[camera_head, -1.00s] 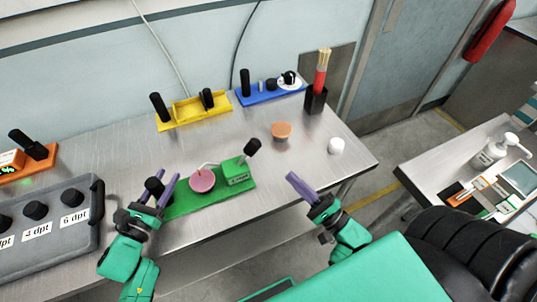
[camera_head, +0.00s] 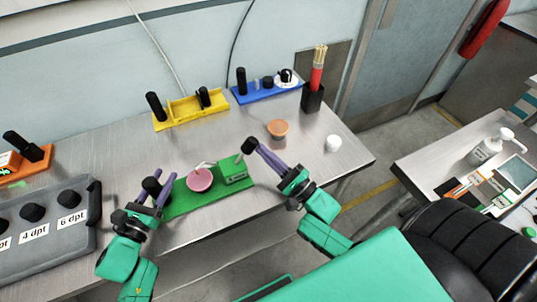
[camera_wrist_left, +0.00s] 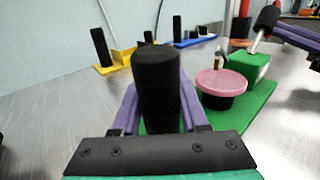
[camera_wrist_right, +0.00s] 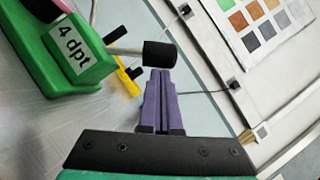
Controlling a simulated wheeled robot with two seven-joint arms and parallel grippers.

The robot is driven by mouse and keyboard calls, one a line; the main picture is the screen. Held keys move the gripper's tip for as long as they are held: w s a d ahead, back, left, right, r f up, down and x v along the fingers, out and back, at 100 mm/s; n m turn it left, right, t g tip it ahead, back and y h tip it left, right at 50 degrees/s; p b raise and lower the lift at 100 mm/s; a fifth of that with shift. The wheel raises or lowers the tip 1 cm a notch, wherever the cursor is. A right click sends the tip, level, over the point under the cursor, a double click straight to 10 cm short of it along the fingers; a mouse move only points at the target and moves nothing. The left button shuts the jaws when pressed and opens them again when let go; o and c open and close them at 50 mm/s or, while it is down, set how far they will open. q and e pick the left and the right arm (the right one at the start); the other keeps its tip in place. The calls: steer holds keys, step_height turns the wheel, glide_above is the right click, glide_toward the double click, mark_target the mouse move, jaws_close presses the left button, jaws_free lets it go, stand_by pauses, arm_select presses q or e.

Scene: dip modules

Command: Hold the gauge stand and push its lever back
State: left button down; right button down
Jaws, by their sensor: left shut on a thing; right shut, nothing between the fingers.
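The gauge stand is a green base (camera_head: 212,199) with a pink round pad (camera_head: 200,180), a green block (camera_head: 235,171) labelled "4 dpt" and a black post (camera_wrist_left: 157,85) at its left end. My left gripper (camera_head: 157,190) is shut on the black post, with a purple finger on each side in the left wrist view. The lever is a metal rod with a black knob (camera_wrist_right: 159,54), sticking out from the green block. My right gripper (camera_head: 259,148) is shut and empty. Its fingertips are right at the knob; I cannot tell whether they touch.
A grey case (camera_head: 50,239) with black knobs stands at left. A yellow stand (camera_head: 180,118), a blue stand (camera_head: 262,95) and a black holder (camera_head: 313,98) stand at the back. An orange-topped cup (camera_head: 277,129) and a white cup (camera_head: 333,144) stand at right.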

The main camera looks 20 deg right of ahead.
steer(key=shift+a+r+n+g, duration=0.15)
steer(key=shift+r+n+g, duration=0.2)
steer(key=shift+n, duration=0.25)
stand_by(0.3)
steer(key=n, duration=0.1)
steer(key=a+r+n+g, duration=0.1)
steer(key=n, duration=0.1)
steer(key=a+r+n+g, duration=0.1)
steer(key=shift+r+n+y, duration=0.25)
steer(key=shift+n+y, duration=0.05)
steer(key=shift+y, duration=0.1)
steer(key=shift+a+r+g, duration=0.15)
steer(key=shift+g, duration=0.1)
steer(key=shift+a+r, duration=0.45)
steer(key=shift+a, duration=0.35)
steer(key=shift+s, duration=0.1)
glide_toward(250, 145)
steer(key=shift+s+a+r, duration=0.2)
steer(key=shift+s+r, duration=0.65)
steer(key=shift+s, duration=0.1)
